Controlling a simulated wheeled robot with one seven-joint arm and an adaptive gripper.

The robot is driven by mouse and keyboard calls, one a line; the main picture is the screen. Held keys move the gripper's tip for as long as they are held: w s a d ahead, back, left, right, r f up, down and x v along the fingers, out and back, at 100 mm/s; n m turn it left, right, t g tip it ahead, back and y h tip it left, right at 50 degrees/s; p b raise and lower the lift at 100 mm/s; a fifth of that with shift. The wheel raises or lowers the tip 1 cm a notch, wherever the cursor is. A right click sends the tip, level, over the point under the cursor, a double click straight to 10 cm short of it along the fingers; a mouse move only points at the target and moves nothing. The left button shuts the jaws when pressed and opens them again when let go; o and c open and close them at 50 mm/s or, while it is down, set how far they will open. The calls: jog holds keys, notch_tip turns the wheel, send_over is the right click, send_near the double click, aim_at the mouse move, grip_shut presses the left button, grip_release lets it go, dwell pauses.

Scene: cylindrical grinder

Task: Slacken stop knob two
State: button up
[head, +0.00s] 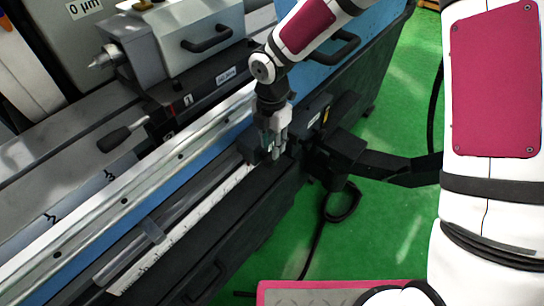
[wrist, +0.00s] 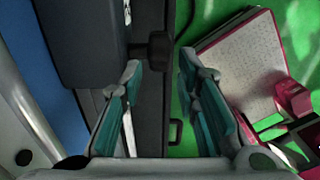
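My gripper (head: 275,150) points down at the front rail of the grinder, beside a dark block. In the wrist view, its two teal-padded fingers (wrist: 159,64) stand apart with nothing gripped. A dark knob (wrist: 158,47) on a short stem shows ahead of the fingertips, in line with the gap between them. The stem runs left to a larger dark block (wrist: 88,42). I see no number on this knob, so I cannot tell whether it is stop knob two. In the head view, the gripper hides the knob.
A black lever (head: 122,133) sticks out from the tailstock base. A black bracket arm (head: 385,165) juts out over the green floor (head: 400,225).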

notch_tip(320, 180, down, 6)
jog(key=shift+f, duration=0.15)
dwell(0.3)
grip_shut()
